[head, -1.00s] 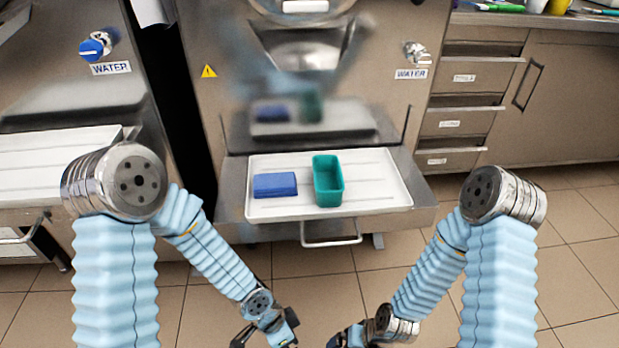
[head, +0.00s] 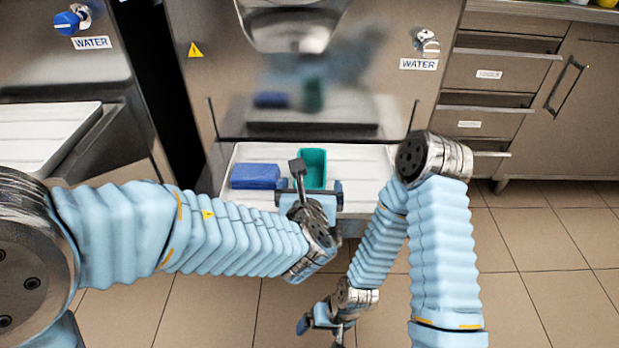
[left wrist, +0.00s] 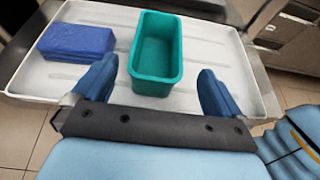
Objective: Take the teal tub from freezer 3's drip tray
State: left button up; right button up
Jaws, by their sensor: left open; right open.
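The teal tub (head: 313,165) is an open, empty rectangular container standing upright on the white drip tray (head: 361,160) in front of the middle machine. It also shows in the left wrist view (left wrist: 156,55). My left gripper (head: 309,186) is open just in front of the tub. In the left wrist view its two blue fingers (left wrist: 155,88) point toward the tub, one on either side of its near end; I cannot tell whether they touch it. My right gripper (head: 322,322) is open and empty, low in front of the tray over the floor.
A blue block (head: 255,176) lies on the tray just left of the tub. Another white tray (head: 45,135) sits at the left machine. Drawers (head: 490,75) stand at the right. The tray's right part is clear.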

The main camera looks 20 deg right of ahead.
aim_at(310, 176)
pick_arm(q)
jog(key=x, duration=0.6)
jog(key=shift+w+a+f+p, duration=0.1)
jog(key=shift+w+p, duration=0.2)
jog(key=shift+w, duration=0.05)
jog(key=c, duration=1)
